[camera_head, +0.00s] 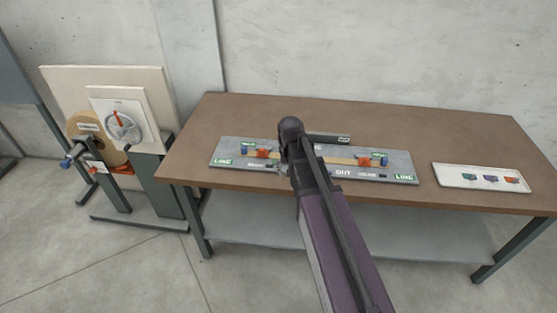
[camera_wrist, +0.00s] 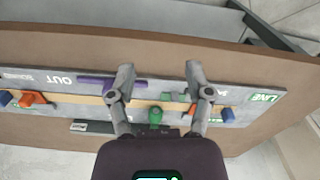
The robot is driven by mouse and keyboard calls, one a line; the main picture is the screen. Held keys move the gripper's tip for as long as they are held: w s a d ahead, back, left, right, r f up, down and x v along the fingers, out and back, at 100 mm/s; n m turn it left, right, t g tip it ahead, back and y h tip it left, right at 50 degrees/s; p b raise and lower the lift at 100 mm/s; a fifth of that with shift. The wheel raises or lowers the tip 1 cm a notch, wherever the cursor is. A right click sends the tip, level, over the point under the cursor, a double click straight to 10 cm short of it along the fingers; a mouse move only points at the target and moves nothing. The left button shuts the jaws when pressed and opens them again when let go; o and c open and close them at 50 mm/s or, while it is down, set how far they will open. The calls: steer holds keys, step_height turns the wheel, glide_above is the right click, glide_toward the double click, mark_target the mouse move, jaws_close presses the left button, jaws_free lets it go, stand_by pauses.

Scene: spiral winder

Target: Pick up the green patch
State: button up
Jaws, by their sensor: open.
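A small green patch (camera_head: 469,176) lies at the left of a row of three coloured pieces on the white tray (camera_head: 451,170) at the table's right. The tray is not seen in the wrist view. My gripper (camera_wrist: 160,72) is open and empty, with its two fingers apart above the grey board (camera_wrist: 232,93). A green knob-like part (camera_wrist: 155,115) shows between the fingers in the wrist view, and a purple bar (camera_wrist: 100,81) lies beside the left fingertip. In the head view my arm hides most of the gripper and the board's middle. My gripper is well left of the tray.
The board (camera_head: 228,148) carries orange parts (camera_head: 262,153) and blue parts (camera_head: 384,160) near both ends. A dark bar (camera_head: 328,138) lies behind it. The brown table (camera_head: 440,128) is bare between board and tray. A winder with a wheel (camera_head: 123,126) stands left.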

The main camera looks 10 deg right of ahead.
steer(key=w+r+m+p, duration=0.2)
steer(key=w+r+p, duration=0.1)
steer(key=w, duration=1.3)
steer(key=shift+w+r, duration=0.25)
steer(key=shift+r, duration=0.1)
steer(key=shift+d+f, duration=0.1)
step_height(320, 180, down, 8)
steer(key=b, duration=0.8)
steer(key=shift+f+b, duration=0.2)
steer(key=shift+b, duration=0.1)
steer(key=shift+w+f+b, duration=0.15)
steer(key=shift+f+b, duration=2.45)
steer(key=c, duration=0.9)
